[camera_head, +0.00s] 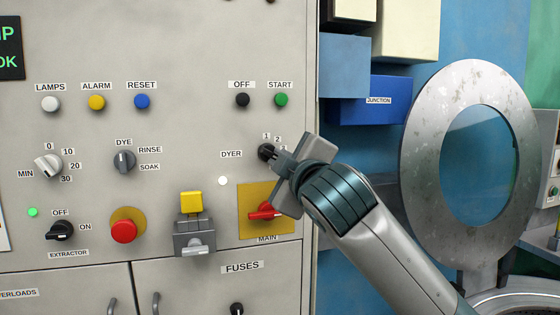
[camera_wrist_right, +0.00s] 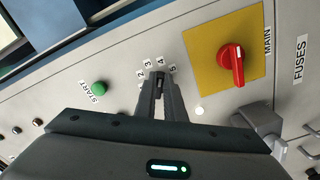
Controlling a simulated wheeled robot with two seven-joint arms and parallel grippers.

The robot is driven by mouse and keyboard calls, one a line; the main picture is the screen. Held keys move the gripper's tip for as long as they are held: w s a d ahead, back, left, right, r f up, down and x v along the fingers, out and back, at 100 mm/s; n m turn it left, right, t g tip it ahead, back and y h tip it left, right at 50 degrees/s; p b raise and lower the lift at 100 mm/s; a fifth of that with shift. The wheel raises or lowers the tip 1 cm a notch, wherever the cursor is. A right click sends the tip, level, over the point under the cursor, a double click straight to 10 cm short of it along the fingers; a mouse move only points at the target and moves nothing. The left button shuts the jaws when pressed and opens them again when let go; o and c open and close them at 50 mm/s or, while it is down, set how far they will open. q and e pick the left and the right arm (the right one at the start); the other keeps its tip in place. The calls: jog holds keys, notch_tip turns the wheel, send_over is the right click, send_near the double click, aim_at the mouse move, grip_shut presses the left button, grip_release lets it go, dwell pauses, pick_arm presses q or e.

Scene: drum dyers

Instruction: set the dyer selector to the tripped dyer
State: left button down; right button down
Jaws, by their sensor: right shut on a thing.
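The dyer selector (camera_head: 264,151) is a small black knob on the grey panel, right of the DYER label (camera_head: 231,154). Numbers 1, 2 and 3 show around it in the head view. My right gripper (camera_head: 274,156) comes in from the right and covers part of it. In the right wrist view the two fingers of my right gripper (camera_wrist_right: 159,96) are closed on the sides of the dark selector (camera_wrist_right: 159,78). Numbers 2 to 5 stand around it there. Which number its pointer faces I cannot tell. My left gripper is not in view.
The red MAIN switch (camera_head: 265,213) on its yellow plate sits just below my right gripper. OFF (camera_head: 242,100) and START (camera_head: 281,100) buttons are above. A green-text display (camera_head: 8,47) is cut off at the left. A round metal drum door (camera_head: 430,110) stands at the right.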

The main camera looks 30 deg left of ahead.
jog(key=c, duration=1.8)
grip_release()
jog(key=shift+c, duration=0.2)
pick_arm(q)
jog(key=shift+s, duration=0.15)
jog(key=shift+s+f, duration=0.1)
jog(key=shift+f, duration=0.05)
